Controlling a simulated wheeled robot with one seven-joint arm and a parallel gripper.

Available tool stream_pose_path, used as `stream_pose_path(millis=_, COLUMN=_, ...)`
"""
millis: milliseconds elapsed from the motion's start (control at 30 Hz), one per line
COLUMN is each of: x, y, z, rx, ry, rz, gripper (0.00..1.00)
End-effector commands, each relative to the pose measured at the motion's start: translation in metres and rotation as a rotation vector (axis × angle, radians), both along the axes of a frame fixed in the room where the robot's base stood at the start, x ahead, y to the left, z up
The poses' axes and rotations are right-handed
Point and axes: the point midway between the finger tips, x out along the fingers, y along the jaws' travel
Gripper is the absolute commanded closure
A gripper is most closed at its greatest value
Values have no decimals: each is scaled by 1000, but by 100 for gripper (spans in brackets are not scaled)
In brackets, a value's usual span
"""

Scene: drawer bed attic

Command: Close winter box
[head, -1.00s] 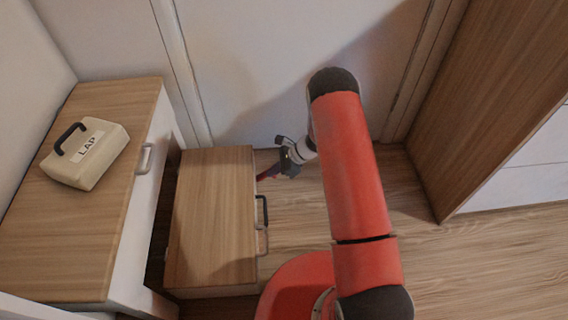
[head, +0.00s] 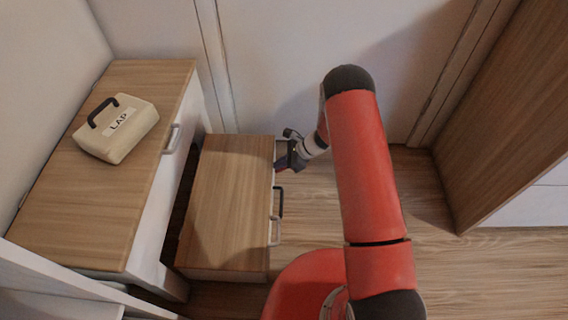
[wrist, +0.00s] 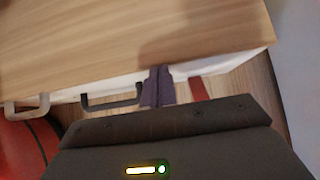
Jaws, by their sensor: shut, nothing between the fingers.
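A low box with a wooden top (head: 228,200) and white front stands on the floor; no label naming it winter box shows. Its front bears a dark handle (head: 277,203) and a light grey handle, both also in the wrist view, dark (wrist: 112,101) and grey (wrist: 27,106). My gripper (head: 280,164) is shut and empty at the far end of that front, beyond the dark handle. In the wrist view a dark purple shape (wrist: 158,86) stands against the white front, with a red strip (wrist: 198,88) beside it; I cannot tell what either is. Contact is unclear.
A taller wood-topped cabinet (head: 105,190) stands at the left, with a cream case marked LAP (head: 117,128) on it. A wooden panel (head: 500,120) stands at the right. Floor (head: 420,200) is clear between. A white wall (head: 300,60) closes the back.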

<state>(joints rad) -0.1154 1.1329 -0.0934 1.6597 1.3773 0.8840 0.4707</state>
Motion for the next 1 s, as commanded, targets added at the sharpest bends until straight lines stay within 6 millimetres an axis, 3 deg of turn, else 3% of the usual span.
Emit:
stream_pose_path(millis=267, x=2, y=64, z=-2, rx=6, ry=-2, rz=6, gripper=100)
stream_pose_path(millis=700, x=5, y=185, z=-1, rx=4, ry=-3, rz=6, gripper=100)
stream_pose_path(millis=1000, x=7, y=247, z=-1, rx=3, ry=-2, rz=4, gripper=100)
